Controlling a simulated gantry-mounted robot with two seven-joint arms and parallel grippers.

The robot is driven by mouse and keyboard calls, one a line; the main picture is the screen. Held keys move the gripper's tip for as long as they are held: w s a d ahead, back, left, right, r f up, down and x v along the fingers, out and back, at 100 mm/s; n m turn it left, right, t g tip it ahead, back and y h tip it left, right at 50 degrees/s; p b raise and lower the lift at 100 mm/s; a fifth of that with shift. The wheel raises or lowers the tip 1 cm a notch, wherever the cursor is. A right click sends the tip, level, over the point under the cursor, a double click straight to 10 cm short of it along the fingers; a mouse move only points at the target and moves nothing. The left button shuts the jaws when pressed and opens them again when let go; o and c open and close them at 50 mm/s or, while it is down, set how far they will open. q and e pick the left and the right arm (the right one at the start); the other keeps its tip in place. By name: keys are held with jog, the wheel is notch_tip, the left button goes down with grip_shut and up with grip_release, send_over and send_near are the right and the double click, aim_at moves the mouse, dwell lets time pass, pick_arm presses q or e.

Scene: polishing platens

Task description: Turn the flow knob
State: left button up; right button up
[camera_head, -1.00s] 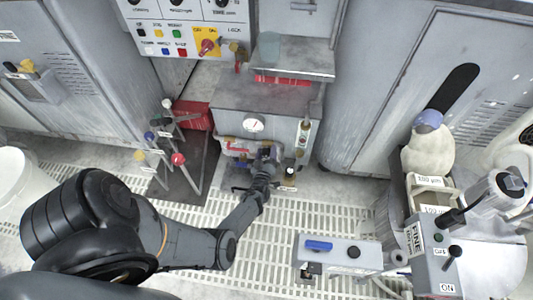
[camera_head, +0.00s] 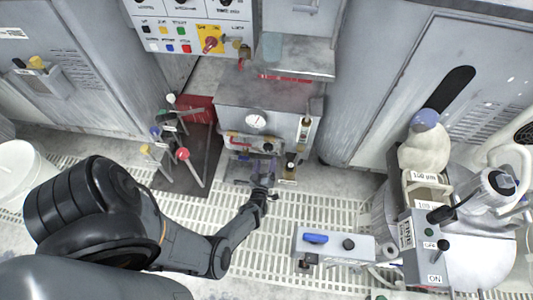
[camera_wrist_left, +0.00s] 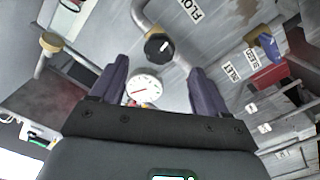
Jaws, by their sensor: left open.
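The flow knob (camera_wrist_left: 158,46) is black with a white pointer line and a brass collar, on a pipe beside a label starting "FLO". My left gripper (camera_wrist_left: 158,65) is open and empty in the left wrist view, its two purple-grey fingers apart, with the knob showing between and beyond the tips. In the head view my left gripper (camera_head: 262,172) is low in front of the grey cabinet (camera_head: 262,92). A small black knob (camera_head: 291,160) shows to its right there; I cannot tell if it is the same one. My right gripper is not in view.
A white dial gauge (camera_head: 256,121) sits on the cabinet front; it also shows in the left wrist view (camera_wrist_left: 144,89). Levers with coloured balls (camera_head: 182,153) stand at left. A grey control box (camera_head: 335,245) stands at front right. The floor grating (camera_head: 290,210) between is open.

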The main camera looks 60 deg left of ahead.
pick_arm(q)
jog(key=shift+v, duration=1)
